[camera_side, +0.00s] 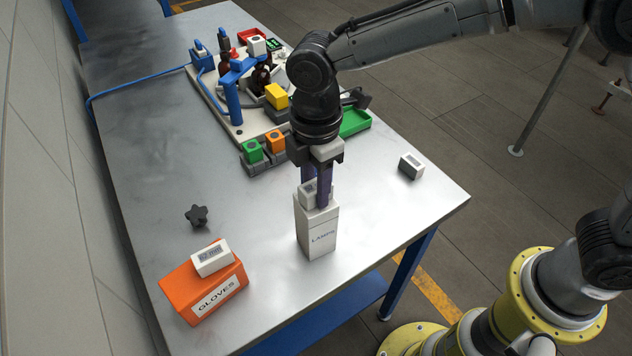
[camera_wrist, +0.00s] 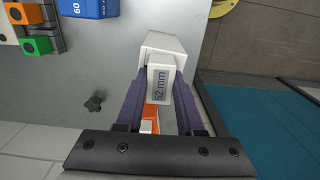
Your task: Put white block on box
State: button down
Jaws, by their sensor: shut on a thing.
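A white block (camera_side: 307,194) is between the purple fingers of my gripper (camera_side: 318,190), which is shut on it. In the wrist view the same block (camera_wrist: 160,88) shows a "52 mm" label, with a finger on either side. The block is right at the top of the tall white "LAMPS" box (camera_side: 318,237); I cannot tell whether it bears on it. The box also shows beyond the block in the wrist view (camera_wrist: 162,42). A second white block (camera_side: 211,257), seemingly marked "62 mm", lies on the orange "GLOVES" box (camera_side: 208,288).
A grey-and-white block (camera_side: 411,166) lies right of the LAMPS box. A black star knob (camera_side: 196,215) lies on the left. Farther back are green (camera_side: 252,151) and orange (camera_side: 275,141) blocks, a blue stand (camera_side: 232,100) and a green tray (camera_side: 355,122). Bare metal table surrounds the LAMPS box.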

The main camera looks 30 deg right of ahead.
jog(key=c, duration=0.5)
grip_release()
jog(key=shift+f, duration=0.1)
jog(key=shift+c, duration=0.2)
notch_tip(320, 180, up, 12)
jog(key=shift+r, duration=0.2)
